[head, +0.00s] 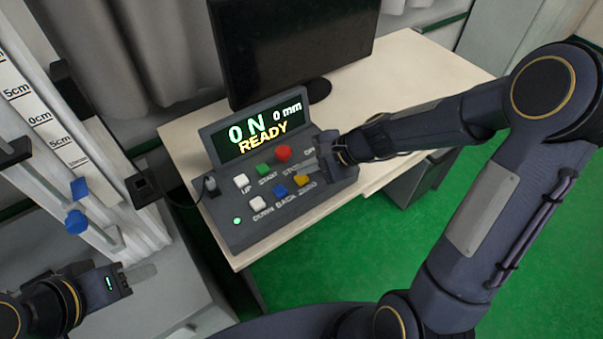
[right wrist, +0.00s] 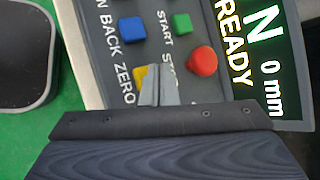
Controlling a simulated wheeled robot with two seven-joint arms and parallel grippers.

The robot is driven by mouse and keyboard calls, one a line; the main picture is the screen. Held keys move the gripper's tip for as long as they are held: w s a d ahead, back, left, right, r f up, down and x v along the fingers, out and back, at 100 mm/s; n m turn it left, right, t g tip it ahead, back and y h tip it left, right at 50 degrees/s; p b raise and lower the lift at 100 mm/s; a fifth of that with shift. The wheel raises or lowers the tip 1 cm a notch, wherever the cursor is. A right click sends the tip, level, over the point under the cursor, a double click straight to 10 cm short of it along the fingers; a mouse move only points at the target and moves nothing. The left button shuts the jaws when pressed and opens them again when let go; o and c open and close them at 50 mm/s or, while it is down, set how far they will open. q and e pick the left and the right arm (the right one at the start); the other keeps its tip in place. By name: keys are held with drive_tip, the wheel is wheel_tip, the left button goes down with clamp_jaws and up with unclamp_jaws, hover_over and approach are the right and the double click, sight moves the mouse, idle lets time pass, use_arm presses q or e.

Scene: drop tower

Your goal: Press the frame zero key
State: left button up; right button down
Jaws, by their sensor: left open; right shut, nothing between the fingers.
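The control box (head: 270,205) stands on the desk, its display (head: 262,133) reading "0 N", "0 mm" and "READY". The yellow key (head: 301,180) sits at the right end of the lower key row, above the label ZERO. In the right wrist view the yellow key (right wrist: 140,74) is partly hidden by my fingers. My right gripper (head: 308,171) is shut and empty, its fingertips close over the yellow key. I cannot tell whether they touch it. In the right wrist view its fingertips (right wrist: 160,86) show too. My left gripper (head: 140,276) is open and empty, away from the box.
A red button (head: 283,153), a green key (head: 263,169), a blue key (head: 279,190) and two white keys (head: 241,180) share the panel. A monitor (head: 290,45) stands behind. The tower with a scale (head: 50,130) is at left.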

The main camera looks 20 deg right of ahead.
sight(306, 178)
drive_tip(key=shift+r, duration=0.1)
wheel_tip(306, 178, up, 5)
drive_tip(key=p, duration=0.4)
idle(0.3)
idle(0.4)
drive_tip(key=s+d+r+n+h, duration=0.1)
drive_tip(key=s+d+r+n, duration=0.2)
drive_tip(key=s+r+n, duration=0.55)
drive_tip(key=s+d+n+h, duration=0.1)
drive_tip(key=s+n, duration=0.1)
drive_tip(key=s, duration=0.4)
drive_tip(key=s+d+n+t+h, duration=0.1)
drive_tip(key=s+d+n+h, duration=0.1)
drive_tip(key=s, duration=0.5)
drive_tip(key=shift+d+r, duration=0.2)
drive_tip(key=shift+r, duration=0.15)
